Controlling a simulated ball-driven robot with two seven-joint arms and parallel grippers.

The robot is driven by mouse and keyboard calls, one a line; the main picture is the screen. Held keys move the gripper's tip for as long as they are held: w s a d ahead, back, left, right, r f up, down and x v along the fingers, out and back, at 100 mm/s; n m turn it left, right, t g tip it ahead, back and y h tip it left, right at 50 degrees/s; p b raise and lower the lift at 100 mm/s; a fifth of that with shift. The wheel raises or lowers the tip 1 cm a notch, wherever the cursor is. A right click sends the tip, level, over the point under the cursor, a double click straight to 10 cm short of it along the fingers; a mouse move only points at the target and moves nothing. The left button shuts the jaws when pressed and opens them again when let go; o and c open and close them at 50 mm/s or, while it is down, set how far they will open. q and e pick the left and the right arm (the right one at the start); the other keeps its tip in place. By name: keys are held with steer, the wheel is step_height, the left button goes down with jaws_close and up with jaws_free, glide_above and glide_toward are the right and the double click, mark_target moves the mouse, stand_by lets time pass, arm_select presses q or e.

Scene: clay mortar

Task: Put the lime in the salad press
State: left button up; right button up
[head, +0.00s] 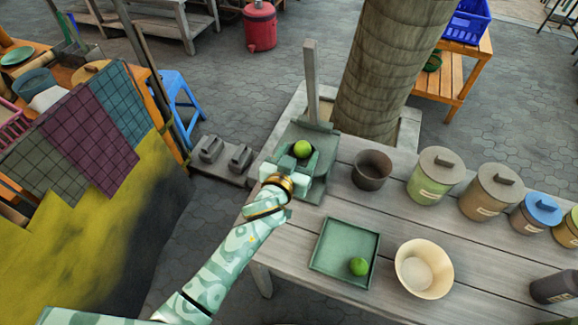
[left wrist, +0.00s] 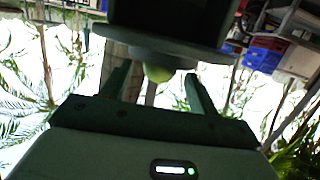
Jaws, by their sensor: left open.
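A lime (head: 303,148) is at the grey-green salad press (head: 322,132), which has a tall upright lever, at the left end of the table. My left gripper (head: 299,161) is at the press with its fingers open around or just beside this lime. In the left wrist view the lime (left wrist: 158,74) shows between the spread fingers of the left gripper (left wrist: 160,88), partly hidden by a dark part above it. I cannot tell whether the lime rests on the press. A second lime (head: 358,266) lies in a square green tray (head: 325,250). My right gripper is not in view.
Right of the press stand a dark cup (head: 371,169), a green lidded jar (head: 435,177) and more jars. A cream bowl (head: 423,268) stands right of the tray. A tree trunk (head: 385,70) rises behind the press. Bare planks (head: 325,203) lie between press and tray.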

arm_select(q)
steer(key=p+v, duration=0.2)
steer(key=v, duration=0.8)
steer(key=shift+s, duration=0.25)
steer(key=shift+a+r, duration=0.1)
